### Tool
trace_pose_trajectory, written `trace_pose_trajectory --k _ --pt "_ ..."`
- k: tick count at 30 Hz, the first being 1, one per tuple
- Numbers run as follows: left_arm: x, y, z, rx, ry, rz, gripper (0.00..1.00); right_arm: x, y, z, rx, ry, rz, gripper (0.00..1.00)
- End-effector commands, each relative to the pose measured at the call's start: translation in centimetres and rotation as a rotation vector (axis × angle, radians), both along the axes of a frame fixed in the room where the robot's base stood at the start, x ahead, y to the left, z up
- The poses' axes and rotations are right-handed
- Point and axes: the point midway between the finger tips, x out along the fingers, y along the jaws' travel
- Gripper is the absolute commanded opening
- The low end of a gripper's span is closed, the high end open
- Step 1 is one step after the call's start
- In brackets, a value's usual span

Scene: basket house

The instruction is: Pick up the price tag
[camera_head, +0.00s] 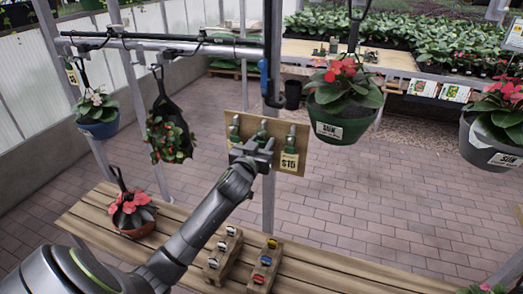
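Several green-and-grey clips or hooks sit in a row on the board. My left gripper (258,146) is in front of the board, just left of the tag. Its fingertips point away from the camera and are partly hidden by its own body, so I cannot tell whether they are open or whether they touch anything. My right gripper is not in view.
A slatted wooden bench (330,270) below holds two wooden blocks with coloured knobs (265,262) and a potted red flower (133,213). Hanging baskets flank the board: a green one (342,126) at right and a dark one (168,130) at left. Brick floor lies beyond.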

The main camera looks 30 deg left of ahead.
Motion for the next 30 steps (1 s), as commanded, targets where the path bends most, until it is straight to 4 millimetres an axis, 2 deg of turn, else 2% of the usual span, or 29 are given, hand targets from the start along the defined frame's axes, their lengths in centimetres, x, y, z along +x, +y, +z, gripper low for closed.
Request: trace_pose_trajectory --k 1,5,15,21,30 --pt "0.0 0.0 0.0 0.000 0.000 0.000 0.31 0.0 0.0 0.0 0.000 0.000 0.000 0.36" --pt "0.0 0.0 0.0 0.000 0.000 0.000 0.16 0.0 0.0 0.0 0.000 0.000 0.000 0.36" --pt "0.0 0.0 0.2 0.000 -0.001 0.000 0.16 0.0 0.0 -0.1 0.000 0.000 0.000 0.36" --pt "0.0 0.0 1.5 0.000 -0.005 -0.001 0.16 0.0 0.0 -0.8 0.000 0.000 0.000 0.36" --pt "-3.9 -0.9 1.3 0.000 -0.001 0.000 0.16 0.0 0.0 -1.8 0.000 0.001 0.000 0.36"
